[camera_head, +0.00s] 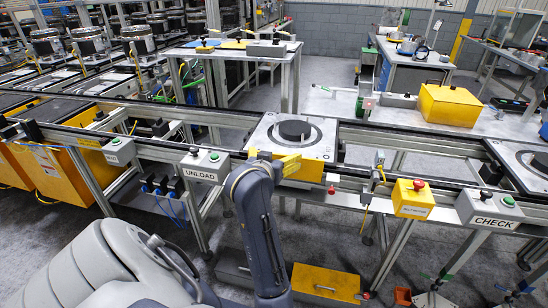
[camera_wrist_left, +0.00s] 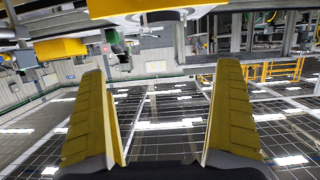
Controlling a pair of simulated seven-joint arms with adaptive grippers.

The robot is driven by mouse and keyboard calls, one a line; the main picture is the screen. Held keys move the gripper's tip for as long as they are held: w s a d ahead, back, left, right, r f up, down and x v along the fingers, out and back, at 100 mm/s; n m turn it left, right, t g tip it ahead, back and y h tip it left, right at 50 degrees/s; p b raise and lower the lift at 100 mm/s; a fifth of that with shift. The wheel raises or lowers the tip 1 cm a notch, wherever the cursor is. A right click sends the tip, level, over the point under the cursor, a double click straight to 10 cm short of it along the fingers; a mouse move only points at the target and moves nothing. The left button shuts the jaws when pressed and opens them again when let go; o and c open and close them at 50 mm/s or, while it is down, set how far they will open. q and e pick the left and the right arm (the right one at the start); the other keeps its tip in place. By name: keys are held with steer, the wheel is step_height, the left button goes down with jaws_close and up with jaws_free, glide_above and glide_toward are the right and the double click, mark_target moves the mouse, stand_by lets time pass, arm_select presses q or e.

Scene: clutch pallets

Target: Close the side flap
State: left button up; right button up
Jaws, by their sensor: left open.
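A pallet (camera_head: 268,134) with a round dark clutch part (camera_head: 294,130) on it sits on the conveyor at the centre of the head view. A yellow panel (camera_head: 308,173) shows at its front side; I cannot tell for sure whether this is the side flap or how far it is open. My left gripper (camera_head: 288,162) is at the front edge of this pallet, partly hidden by my own arm. In the left wrist view its two yellow fingers (camera_wrist_left: 165,70) stand wide apart with nothing between them. A yellow piece (camera_wrist_left: 120,8) is above them there. My right gripper is out of view.
An UNLOAD button box (camera_head: 204,165) is left of my arm. A yellow emergency-stop box (camera_head: 413,199) and a CHECK box (camera_head: 489,209) are on the right of the conveyor front. A second pallet (camera_head: 522,160) is at the far right.

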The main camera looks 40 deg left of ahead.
arm_select(q)
steer(key=shift+s+r, duration=0.1)
stand_by(0.6)
